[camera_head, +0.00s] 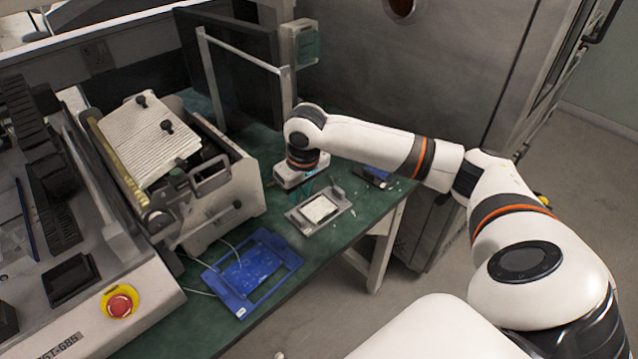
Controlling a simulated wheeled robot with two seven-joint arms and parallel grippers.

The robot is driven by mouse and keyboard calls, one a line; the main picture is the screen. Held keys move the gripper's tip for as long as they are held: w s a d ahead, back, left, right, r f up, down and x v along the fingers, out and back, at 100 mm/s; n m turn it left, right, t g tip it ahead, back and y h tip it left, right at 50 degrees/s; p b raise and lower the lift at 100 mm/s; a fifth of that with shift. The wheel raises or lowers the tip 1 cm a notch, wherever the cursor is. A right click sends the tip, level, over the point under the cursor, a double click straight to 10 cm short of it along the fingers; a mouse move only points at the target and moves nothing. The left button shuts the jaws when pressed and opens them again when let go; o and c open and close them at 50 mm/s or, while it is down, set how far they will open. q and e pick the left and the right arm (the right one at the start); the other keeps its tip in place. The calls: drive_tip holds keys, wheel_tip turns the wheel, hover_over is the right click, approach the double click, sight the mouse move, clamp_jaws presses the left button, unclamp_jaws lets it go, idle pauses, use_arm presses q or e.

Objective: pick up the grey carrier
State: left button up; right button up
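The grey carrier (337,221) is a flat grey plate with a white panel (319,208) on it. It lies on the green table top near the table's right front part. My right arm reaches in from the right, and my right gripper (308,190) points down just behind and left of the carrier. The fingers are small and partly hidden under the gripper body, so I cannot tell how far apart they are or whether they touch the carrier. My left gripper is out of view.
A blue frame (287,254) lies front left of the carrier. A bench machine (212,200) with a handle stands to the left. A small dark blue item (373,177) lies at the right, near the table edge. A metal post frame (212,80) stands behind. A red button (119,304) is front left.

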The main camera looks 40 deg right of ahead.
sight(298, 217)
drive_tip(key=f, duration=0.3)
drive_tip(key=w+f, duration=0.1)
drive_tip(key=f, duration=0.5)
drive_tip(key=shift+w+f, duration=0.3)
drive_tip(key=shift+w, duration=0.05)
clamp_jaws()
